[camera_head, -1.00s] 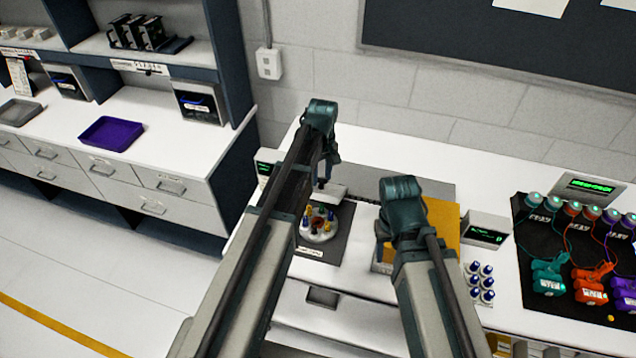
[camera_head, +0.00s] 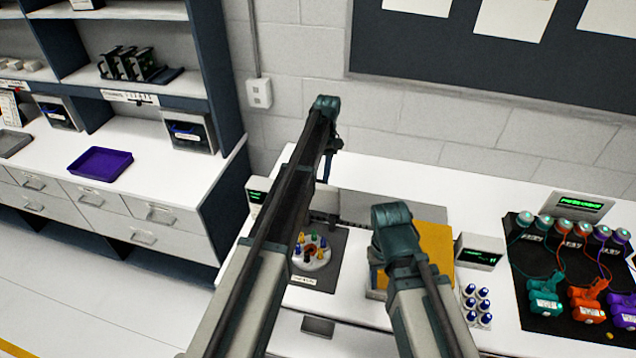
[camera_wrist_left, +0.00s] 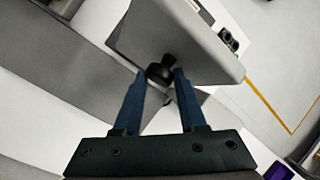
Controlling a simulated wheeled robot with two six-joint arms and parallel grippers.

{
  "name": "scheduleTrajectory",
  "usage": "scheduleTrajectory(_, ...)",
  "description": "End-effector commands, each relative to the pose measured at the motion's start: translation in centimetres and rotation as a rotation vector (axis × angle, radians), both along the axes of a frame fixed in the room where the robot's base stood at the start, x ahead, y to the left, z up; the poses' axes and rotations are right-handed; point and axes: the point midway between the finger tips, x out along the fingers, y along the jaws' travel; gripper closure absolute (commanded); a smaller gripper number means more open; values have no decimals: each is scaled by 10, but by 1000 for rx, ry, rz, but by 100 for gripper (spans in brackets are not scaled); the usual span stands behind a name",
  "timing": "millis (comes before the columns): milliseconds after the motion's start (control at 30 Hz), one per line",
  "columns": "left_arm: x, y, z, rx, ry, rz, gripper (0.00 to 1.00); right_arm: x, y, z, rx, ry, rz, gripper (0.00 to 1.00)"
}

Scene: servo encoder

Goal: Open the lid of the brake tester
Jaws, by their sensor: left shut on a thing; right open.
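In the left wrist view a grey lid-like panel (camera_wrist_left: 185,35) fills the upper middle, with a black knob (camera_wrist_left: 161,73) near its lower edge. The two blue fingers of my left gripper (camera_wrist_left: 162,82) are closed on this knob. In the head view my left arm reaches over the bench, and the left gripper (camera_head: 328,168) hangs down near the round white disc with coloured pegs (camera_head: 318,262). The arm partly hides the tester there. My right gripper (camera_head: 388,245) is over the yellow panel (camera_head: 433,240). Its fingers are mostly hidden by my wrist.
A small display box (camera_head: 480,251) and several blue-tipped bottles (camera_head: 477,305) stand right of the yellow panel. A black mat (camera_head: 535,255) with coloured motors lies farther right. A purple tray (camera_head: 100,163) is on the left counter. The wall is close behind the bench.

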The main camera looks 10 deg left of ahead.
Motion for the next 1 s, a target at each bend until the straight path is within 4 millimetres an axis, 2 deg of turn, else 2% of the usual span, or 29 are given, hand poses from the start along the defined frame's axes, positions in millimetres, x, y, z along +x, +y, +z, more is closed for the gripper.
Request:
scheduleTrajectory(33,3,-7,-4,-13,-7,-7,100,0,0,-3,0,0,0,50)
scheduleTrajectory(433,1,-7,-3,-12,-1,-7,100,0,0,-3,0,0,0,50)
scheduleTrajectory(467,1,-7,-3,-12,-1,-7,56,0,0,-3,0,0,0,50)
scheduleTrajectory(600,1,-6,-3,-11,0,-5,31,0,0,-3,0,0,0,50)
scheduleTrajectory(1000,0,-3,-2,-8,4,-2,29,0,0,-2,0,0,0,50)
